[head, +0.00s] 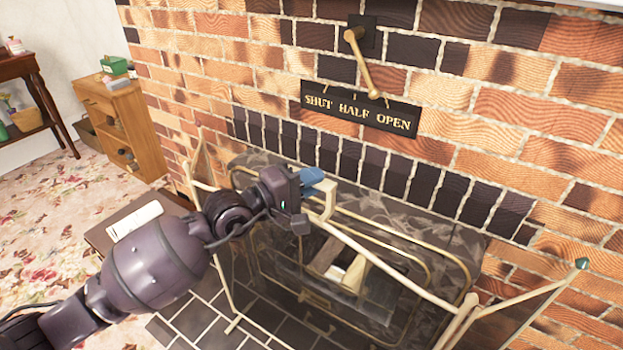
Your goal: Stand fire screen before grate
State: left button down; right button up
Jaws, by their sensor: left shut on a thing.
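The fire screen (395,269) is a pale brass-coloured frame with see-through panels and side wings angled outward. It stands upright in front of the fireplace opening, over the dark tiled hearth (262,322). My left gripper (318,188) is shut on the handle at the middle of the screen's top rail. The grate with pale logs (352,272) shows through the screen, inside the dark metal surround (447,238). My left arm hides part of the screen's left side. Whether the feet touch the hearth is unclear. My right gripper is out of view.
A brick wall (520,105) rises behind, with a "SHUT HALF OPEN" plate (360,110) and a brass lever (364,62). A wooden cabinet (125,125) and a dark side table (22,68) stand at left. Floral carpet (50,215) lies open at left.

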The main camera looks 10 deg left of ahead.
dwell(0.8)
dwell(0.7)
pick_arm(q)
jog(key=c, duration=1.1)
grip_release()
jog(key=shift+s, duration=0.1)
jog(key=shift+o, duration=0.6)
jog(key=shift+f, duration=0.45)
jog(key=shift+o, duration=0.9)
jog(key=shift+s+r, duration=0.1)
jog(key=v, duration=1)
jog(key=shift+s+a, duration=0.25)
jog(key=shift+a, duration=0.05)
